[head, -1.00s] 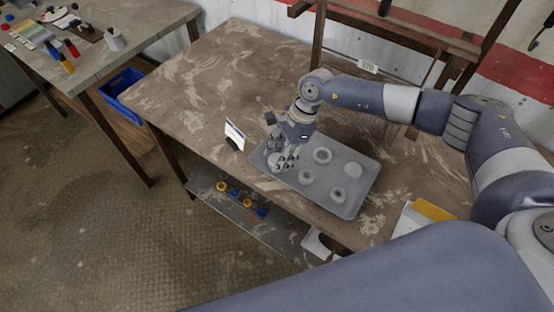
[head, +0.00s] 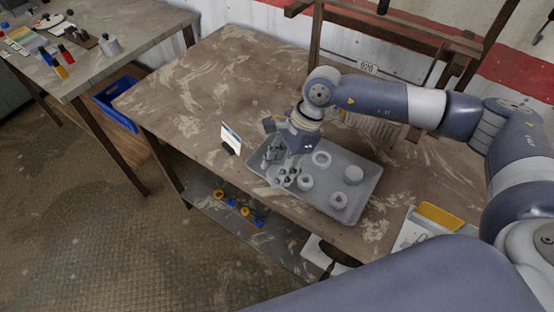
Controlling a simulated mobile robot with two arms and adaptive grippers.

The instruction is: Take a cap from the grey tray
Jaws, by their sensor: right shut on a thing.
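My right gripper (head: 282,171) is over the left end of the tray, fingers pointing down. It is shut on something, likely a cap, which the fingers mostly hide. My left gripper is not in view.
A small white card stand (head: 231,138) is just left of the tray. A white box with a yellow part (head: 439,216) is at the table's right front. A wooden rack labelled 920 (head: 367,68) stands behind. The left rear of the table is clear.

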